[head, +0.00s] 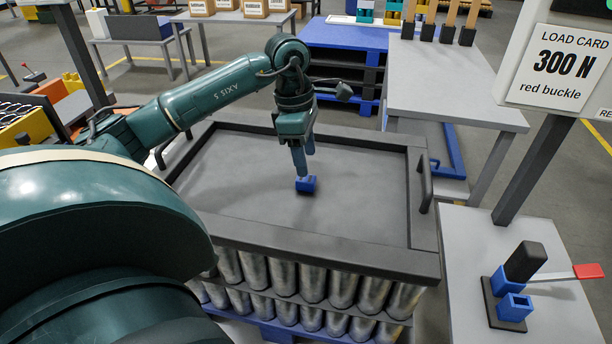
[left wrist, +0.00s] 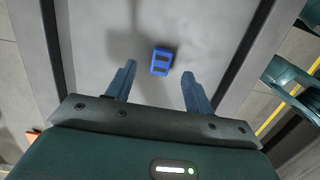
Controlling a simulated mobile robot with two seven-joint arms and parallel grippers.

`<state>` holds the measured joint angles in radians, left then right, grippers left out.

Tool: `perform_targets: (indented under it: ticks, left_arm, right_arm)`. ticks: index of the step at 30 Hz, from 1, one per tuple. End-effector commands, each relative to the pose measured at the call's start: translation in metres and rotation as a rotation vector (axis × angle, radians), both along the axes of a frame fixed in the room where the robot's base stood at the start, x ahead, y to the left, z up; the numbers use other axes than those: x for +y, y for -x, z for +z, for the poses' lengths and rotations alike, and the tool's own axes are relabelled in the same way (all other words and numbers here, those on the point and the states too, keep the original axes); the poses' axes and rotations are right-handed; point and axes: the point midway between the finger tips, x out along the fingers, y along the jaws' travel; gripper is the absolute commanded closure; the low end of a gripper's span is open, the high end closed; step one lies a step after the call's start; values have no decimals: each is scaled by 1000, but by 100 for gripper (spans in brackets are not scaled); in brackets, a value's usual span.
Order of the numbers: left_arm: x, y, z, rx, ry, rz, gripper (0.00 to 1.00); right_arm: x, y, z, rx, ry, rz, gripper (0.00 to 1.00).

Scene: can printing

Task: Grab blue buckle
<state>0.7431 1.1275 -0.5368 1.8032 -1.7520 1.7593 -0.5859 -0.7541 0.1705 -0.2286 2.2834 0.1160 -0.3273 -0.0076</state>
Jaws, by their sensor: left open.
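The blue buckle (head: 307,185) lies on the grey top of the framed tray in the head view. Contact with the buckle does not show. My right gripper is not in view.
The tray has a raised dark rim (head: 330,257) and stands over rows of metal cans (head: 312,283). A small table at the right holds a blue and black lever device (head: 514,285) with a red handle. A load card (head: 560,67) reads "300 N red buckle".

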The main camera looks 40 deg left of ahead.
Motion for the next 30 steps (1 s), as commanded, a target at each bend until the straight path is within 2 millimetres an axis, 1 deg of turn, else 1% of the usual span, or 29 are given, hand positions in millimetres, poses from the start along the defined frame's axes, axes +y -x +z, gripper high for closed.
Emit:
perform_targets:
  ticks: [4,9,12,15,21,30]
  left_arm:
    - [0,2,-13,4,0,0,47]
    - [1,6,-40,4,0,-2,47]
    - [-1,4,-50,2,1,-1,47]
    - [-2,3,-54,0,0,-1,47]
    - [-1,3,-54,-1,-1,-1,47]
    - [-1,3,-54,-1,-1,-1,72]
  right_arm:
    - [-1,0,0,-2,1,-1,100]
    - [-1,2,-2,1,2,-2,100]
    - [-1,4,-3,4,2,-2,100]
    - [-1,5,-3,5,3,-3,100]
    - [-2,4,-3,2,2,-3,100]
    - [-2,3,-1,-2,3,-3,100]
